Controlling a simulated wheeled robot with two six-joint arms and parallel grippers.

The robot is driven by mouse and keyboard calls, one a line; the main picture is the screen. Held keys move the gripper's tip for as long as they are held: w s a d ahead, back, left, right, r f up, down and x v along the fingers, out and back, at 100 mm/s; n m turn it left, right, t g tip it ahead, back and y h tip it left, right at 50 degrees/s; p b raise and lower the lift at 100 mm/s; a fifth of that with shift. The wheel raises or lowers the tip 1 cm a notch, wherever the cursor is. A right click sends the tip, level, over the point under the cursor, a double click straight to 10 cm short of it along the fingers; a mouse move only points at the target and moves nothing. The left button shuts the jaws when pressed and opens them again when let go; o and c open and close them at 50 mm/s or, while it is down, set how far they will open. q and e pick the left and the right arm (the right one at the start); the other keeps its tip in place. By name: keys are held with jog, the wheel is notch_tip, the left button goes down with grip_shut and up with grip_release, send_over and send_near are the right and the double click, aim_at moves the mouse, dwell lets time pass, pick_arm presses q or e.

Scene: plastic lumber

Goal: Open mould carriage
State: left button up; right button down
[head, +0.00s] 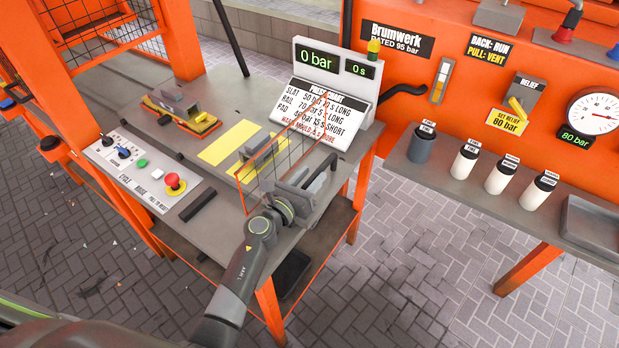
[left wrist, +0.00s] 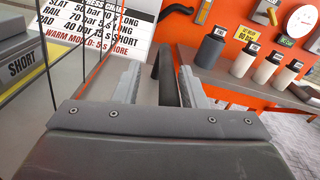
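Two mould-like parts sit on the grey press table (head: 185,85). An orange and yellow block with a grey top (head: 180,113) stands at the back left. A grey upright block (head: 258,158) stands near the middle, partly behind a thin wire mesh guard (head: 292,150). I cannot tell which part is the carriage. My left gripper (head: 318,178) is over the table's right end, beside the mesh. It is open in the left wrist view (left wrist: 160,88), with a dark bar (left wrist: 168,72) showing between its fingers. I cannot tell whether they touch it. My right gripper is out of view.
A control panel (head: 140,172) with a red button (head: 174,183) is at the table's left front. A pressure display (head: 335,68) reading 0 bar and a chart stand behind. Several canisters (head: 464,162) stand on the right shelf. Orange posts frame the left side.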

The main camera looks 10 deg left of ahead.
pick_arm(q)
jog(key=shift+s, duration=0.25)
jog(key=b+v, duration=0.1)
jog(key=v, duration=1.4)
jog(key=shift+s+a+b, duration=0.2)
jog(key=shift+s+b, duration=0.1)
jog(key=shift+b, duration=0.05)
jog(key=shift+s+a, duration=0.2)
jog(key=shift+s, duration=0.45)
